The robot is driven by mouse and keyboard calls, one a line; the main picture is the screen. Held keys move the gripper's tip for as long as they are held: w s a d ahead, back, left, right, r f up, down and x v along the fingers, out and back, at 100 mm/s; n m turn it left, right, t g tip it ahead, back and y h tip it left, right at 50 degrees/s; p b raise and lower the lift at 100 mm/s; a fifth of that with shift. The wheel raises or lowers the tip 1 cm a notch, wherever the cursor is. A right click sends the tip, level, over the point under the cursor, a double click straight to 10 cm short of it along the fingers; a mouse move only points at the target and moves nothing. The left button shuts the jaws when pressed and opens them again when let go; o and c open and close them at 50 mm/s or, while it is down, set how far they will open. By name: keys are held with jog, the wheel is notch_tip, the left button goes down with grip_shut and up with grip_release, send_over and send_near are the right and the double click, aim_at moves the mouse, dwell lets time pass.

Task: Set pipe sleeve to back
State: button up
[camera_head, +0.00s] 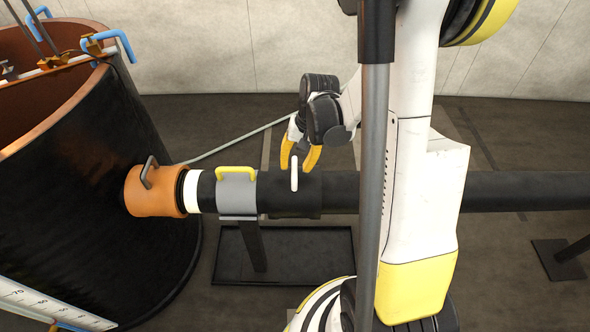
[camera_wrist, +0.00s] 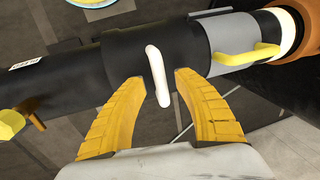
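The pipe sleeve is a black cylinder (camera_head: 305,204) around the dark pipe, with a white handle (camera_head: 294,174) on it. It also shows in the wrist view (camera_wrist: 135,42), with the white handle (camera_wrist: 157,74) across its side. My gripper (camera_head: 300,160) is at the sleeve's upper far side, close to the handle. In the wrist view its yellow fingers (camera_wrist: 153,80) are spread apart, one on each side of the white handle, with a gap between each finger and the handle. Nothing is gripped.
Left of the sleeve are a grey collar with a yellow handle (camera_head: 237,186), a white band (camera_head: 192,191) and an orange collar (camera_head: 152,192) at the big dark tank (camera_head: 90,200). A black tray (camera_head: 310,258) lies below. The pipe (camera_head: 520,190) runs on to the right.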

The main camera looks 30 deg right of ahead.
jog(key=shift+a+f, duration=0.1)
jog(key=shift+f, duration=0.3)
grip_shut()
jog(key=s+d, duration=0.1)
jog(key=d, duration=0.1)
jog(key=s+d, duration=0.2)
jog(key=d, duration=0.1)
jog(key=s+d, duration=0.2)
jog(key=shift+d+b, duration=0.25)
jog(key=shift+b, duration=0.05)
jog(key=shift+s, duration=0.1)
